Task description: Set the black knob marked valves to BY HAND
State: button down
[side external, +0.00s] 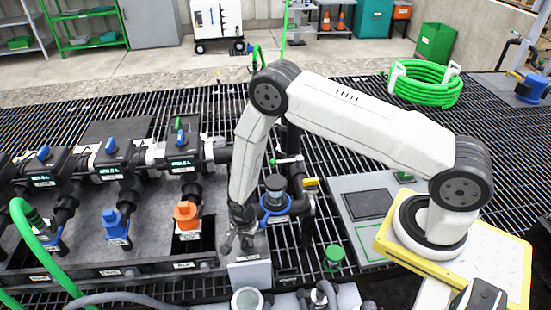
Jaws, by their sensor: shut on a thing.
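My gripper (238,243) points down at the top of a small grey box (250,275) in the lower middle of the side external view. Its fingers are shut on the black knob on that box. The knob is mostly hidden by the dark fingers and too small to make out. Its marking and the setting it points to cannot be read from here.
An orange fitting (186,214) and a blue fitting (116,223) stand left of my gripper, below valves with blue handles. A dark upright pipe with a blue ring (275,203) is close on the right. A green cap (334,254) sits farther right.

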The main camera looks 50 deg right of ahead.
aim_at(246, 241)
jog(key=shift+n, duration=0.5)
jog(key=c, duration=0.6)
grip_release()
jog(key=shift+r, duration=0.1)
jog(key=shift+r, duration=3.85)
